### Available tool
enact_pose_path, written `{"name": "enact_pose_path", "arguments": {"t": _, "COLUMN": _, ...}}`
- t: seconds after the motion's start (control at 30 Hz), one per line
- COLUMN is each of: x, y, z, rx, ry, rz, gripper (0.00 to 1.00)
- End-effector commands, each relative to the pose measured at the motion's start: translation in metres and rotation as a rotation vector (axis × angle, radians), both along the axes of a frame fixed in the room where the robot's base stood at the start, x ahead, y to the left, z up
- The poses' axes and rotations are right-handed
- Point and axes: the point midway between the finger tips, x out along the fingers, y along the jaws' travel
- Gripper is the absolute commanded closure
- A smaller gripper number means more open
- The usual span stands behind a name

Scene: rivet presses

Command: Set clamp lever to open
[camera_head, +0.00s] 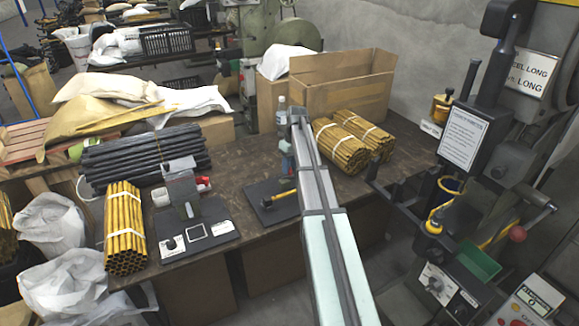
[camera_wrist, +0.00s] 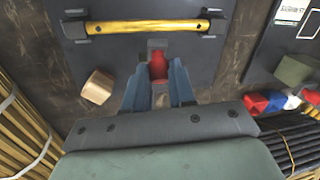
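A flat dark fixture plate (camera_head: 258,213) lies on the table, partly behind my arm. A yellow tube (camera_head: 284,198) lies across it; in the wrist view the tube (camera_wrist: 150,27) sits between dark end holders. The red-tipped clamp lever (camera_wrist: 158,66) stands beside the tube, near a small grey block. My gripper (camera_wrist: 159,68) reaches down over the plate, its blue fingers on either side of the red tip. The fingers look apart; whether they touch the lever is unclear. In the head view my gripper (camera_head: 286,164) is mostly hidden by my arm.
A second fixture (camera_head: 185,220) with a dial stands left. Tube bundles (camera_head: 125,235) and dark rods (camera_head: 140,155) lie further left. More yellow tubes (camera_head: 345,145) and a cardboard box (camera_head: 335,95) are behind right. A lever press (camera_head: 470,150) stands right.

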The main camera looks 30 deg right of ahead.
Motion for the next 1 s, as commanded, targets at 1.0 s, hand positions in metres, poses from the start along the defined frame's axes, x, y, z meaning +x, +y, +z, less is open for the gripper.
{"name": "enact_pose_path", "arguments": {"t": 1.0, "x": 0.0043, "y": -0.0008, "z": 0.0019, "rx": -0.002, "ry": -0.002, "rz": 0.0, "gripper": 1.0}}
